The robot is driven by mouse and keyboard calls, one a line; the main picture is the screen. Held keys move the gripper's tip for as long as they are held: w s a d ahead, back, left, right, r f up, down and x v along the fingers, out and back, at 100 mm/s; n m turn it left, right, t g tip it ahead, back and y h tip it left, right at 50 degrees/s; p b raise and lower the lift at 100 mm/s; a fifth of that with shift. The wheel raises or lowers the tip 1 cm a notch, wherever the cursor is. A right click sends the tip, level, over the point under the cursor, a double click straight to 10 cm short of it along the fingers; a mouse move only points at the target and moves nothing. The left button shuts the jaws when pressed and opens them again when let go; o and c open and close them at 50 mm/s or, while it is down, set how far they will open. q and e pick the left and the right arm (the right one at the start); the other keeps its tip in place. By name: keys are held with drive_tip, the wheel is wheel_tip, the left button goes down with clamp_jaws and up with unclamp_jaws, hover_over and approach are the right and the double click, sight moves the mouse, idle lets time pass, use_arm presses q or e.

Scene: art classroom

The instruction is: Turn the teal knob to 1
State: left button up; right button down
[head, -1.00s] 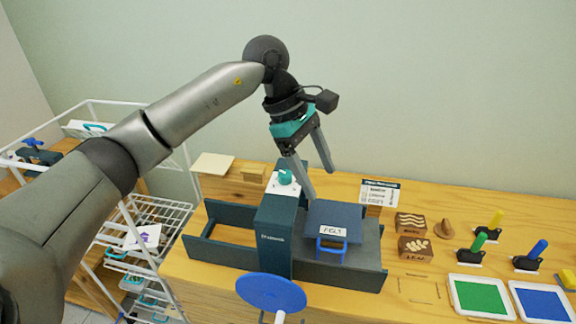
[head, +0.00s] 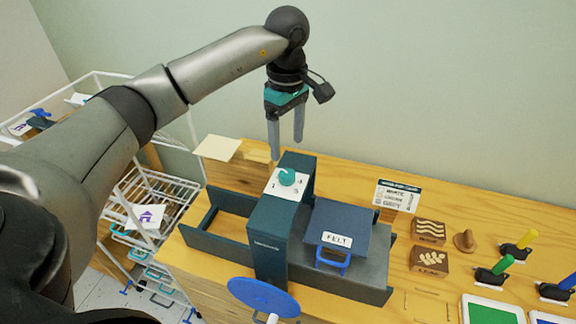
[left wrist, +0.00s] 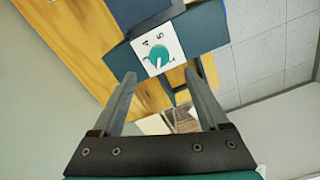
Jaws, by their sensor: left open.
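The teal knob (head: 287,176) sits on a white dial plate (head: 272,186) with printed numbers, on top of the dark teal press (head: 268,235). In the left wrist view the knob (left wrist: 159,57) shows a white pointer line; numbers stand around it, some too small to read surely. My left gripper (head: 287,150) is open and empty, pointing down above and behind the knob, apart from it. In the left wrist view its two fingers (left wrist: 160,82) stand wide apart, with the knob beyond their tips. My right gripper is out of view.
A blue handwheel (head: 264,296) is on the press front. A dark block labelled FELT (head: 345,222) lies on the press bed to the right. Stamp blocks (head: 428,231), a small sign (head: 398,195) and ink pads (head: 492,312) are farther right. A wire rack (head: 165,190) stands left.

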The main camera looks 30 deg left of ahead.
sight(288, 173)
use_arm(q)
wheel_tip(288, 173, down, 8)
drive_tip(key=shift+r+p, duration=0.25)
drive_tip(key=shift+p, duration=0.3)
drive_tip(key=shift+w+f, duration=0.1)
drive_tip(key=shift+f, duration=0.45)
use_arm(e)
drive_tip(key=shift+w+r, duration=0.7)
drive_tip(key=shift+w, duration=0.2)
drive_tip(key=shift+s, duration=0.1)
use_arm(q)
drive_tip(key=shift+c, duration=1.4)
clamp_jaws()
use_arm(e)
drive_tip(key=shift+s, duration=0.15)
